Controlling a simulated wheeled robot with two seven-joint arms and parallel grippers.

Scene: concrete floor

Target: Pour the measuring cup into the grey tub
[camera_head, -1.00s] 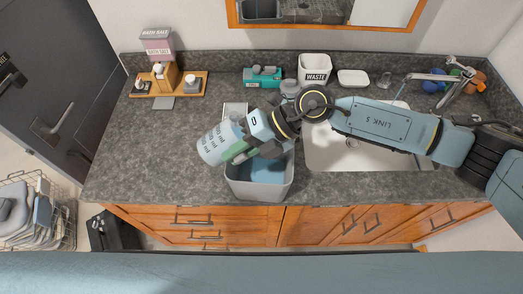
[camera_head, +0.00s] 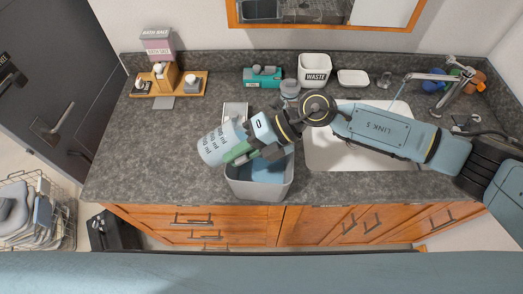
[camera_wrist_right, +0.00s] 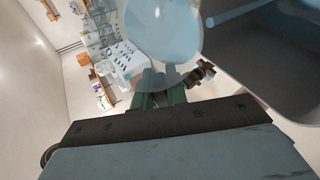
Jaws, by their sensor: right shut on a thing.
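The measuring cup (camera_head: 213,145) is pale, see-through and marked with dark ml lines. It lies tilted at the left rim of the grey tub (camera_head: 258,190). My right gripper (camera_head: 238,152) is shut on it above the tub's left back part. In the right wrist view the cup (camera_wrist_right: 160,28) shows as a pale blue round shape, and the tub (camera_wrist_right: 270,70) is at the right. Blue shows inside the tub in the head view. My arm and gripper hide part of the tub's opening. I cannot tell whether anything is flowing. My left gripper is not in view.
The white sink (camera_head: 335,150) is right of the tub, with a running faucet (camera_head: 430,77). A waste bin (camera_head: 314,68), a teal item (camera_head: 262,76) and a soap dish (camera_head: 353,78) stand behind. A wooden stand (camera_head: 168,80) is at the back left. The left counter is clear.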

